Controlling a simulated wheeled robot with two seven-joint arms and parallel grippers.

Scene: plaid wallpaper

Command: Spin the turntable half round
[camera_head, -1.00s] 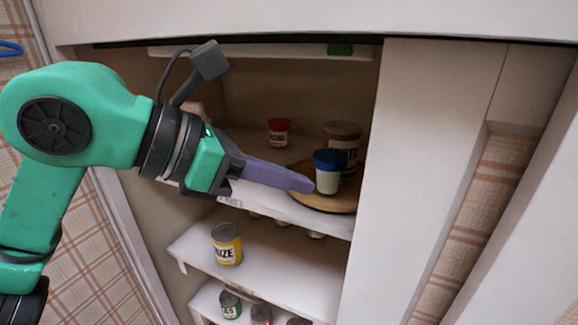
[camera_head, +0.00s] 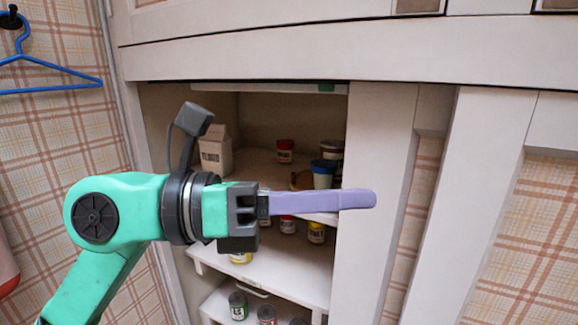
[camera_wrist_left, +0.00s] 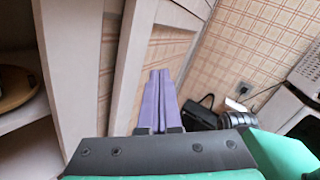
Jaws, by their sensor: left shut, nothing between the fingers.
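The round wooden turntable (camera_head: 299,179) sits on the upper cupboard shelf, and most of it is hidden by the shelf's contents and my arm. Its edge also shows at the left of the left wrist view (camera_wrist_left: 14,92). A white jar with a blue lid (camera_head: 323,174) and a larger brown jar (camera_head: 332,149) stand at the turntable. My left gripper (camera_head: 372,198) has its purple fingers closed together with nothing between them. It is in front of the cupboard, pointing right across the door panel, apart from the turntable. My right gripper is not in view.
A carton (camera_head: 215,152) and a red-lidded jar (camera_head: 285,151) stand on the upper shelf. Cans, such as a green one (camera_head: 238,306), stand on lower shelves. White door panels (camera_head: 372,130) bound the opening on the right. A blue hanger (camera_head: 45,70) hangs at left.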

